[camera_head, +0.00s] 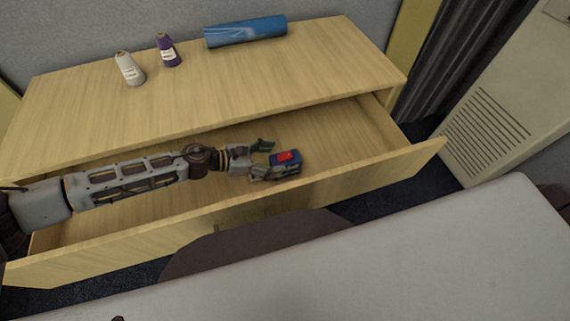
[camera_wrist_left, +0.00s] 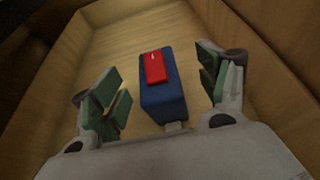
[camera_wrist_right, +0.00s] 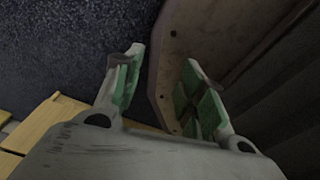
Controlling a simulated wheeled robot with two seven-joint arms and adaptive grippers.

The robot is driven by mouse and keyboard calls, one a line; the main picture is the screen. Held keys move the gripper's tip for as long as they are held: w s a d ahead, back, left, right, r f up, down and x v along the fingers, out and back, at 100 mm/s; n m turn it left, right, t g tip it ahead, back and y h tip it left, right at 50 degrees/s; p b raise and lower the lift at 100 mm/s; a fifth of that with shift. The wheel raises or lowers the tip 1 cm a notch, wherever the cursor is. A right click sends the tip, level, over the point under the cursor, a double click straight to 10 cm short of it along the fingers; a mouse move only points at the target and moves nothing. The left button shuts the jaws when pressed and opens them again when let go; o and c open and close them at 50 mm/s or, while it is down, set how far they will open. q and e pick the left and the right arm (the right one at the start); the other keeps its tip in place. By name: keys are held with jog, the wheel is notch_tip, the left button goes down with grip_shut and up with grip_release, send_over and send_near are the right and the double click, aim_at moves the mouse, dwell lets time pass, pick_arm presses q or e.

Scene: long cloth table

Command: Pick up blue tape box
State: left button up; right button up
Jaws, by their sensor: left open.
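The blue tape box (camera_head: 286,160) is a small dark blue block with a red patch on top. It lies in the open drawer of the wooden cabinet. My left gripper (camera_head: 263,160) is in the drawer at the box, with its fingers apart. In the left wrist view the box (camera_wrist_left: 163,95) lies between the spread green-padded fingers of my left gripper (camera_wrist_left: 158,90), with gaps on both sides. My right gripper (camera_wrist_right: 158,85) shows only in the right wrist view, with its fingers apart and nothing between them, far from the drawer.
The drawer (camera_head: 345,135) is pulled out, and its front wall (camera_head: 410,160) stands near the box. On the cabinet top are a white cone spool (camera_head: 130,69), a purple spool (camera_head: 167,50) and a blue roll (camera_head: 245,32). A pale table (camera_head: 400,260) fills the foreground.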

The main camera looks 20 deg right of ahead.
aim_at(281, 157)
pick_arm(q)
jog(key=shift+w+d+f, duration=0.15)
jog(key=shift+d+f, duration=0.15)
jog(key=shift+d, duration=0.2)
jog(key=shift+w+d+f, duration=0.15)
jog(key=shift+d+f, duration=0.15)
jog(key=shift+d, duration=0.25)
jog(key=shift+w+d+f, duration=0.1)
jog(key=shift+d+f, duration=0.15)
jog(key=shift+d, duration=0.3)
jog(key=shift+p+x, duration=0.35)
jog(key=shift+x, duration=0.45)
jog(key=shift+a, duration=0.1)
jog(key=c, duration=1.1)
jog(key=shift+c, duration=1.2)
pick_arm(e)
jog(key=shift+s+r, duration=0.1)
jog(key=shift+r, duration=0.2)
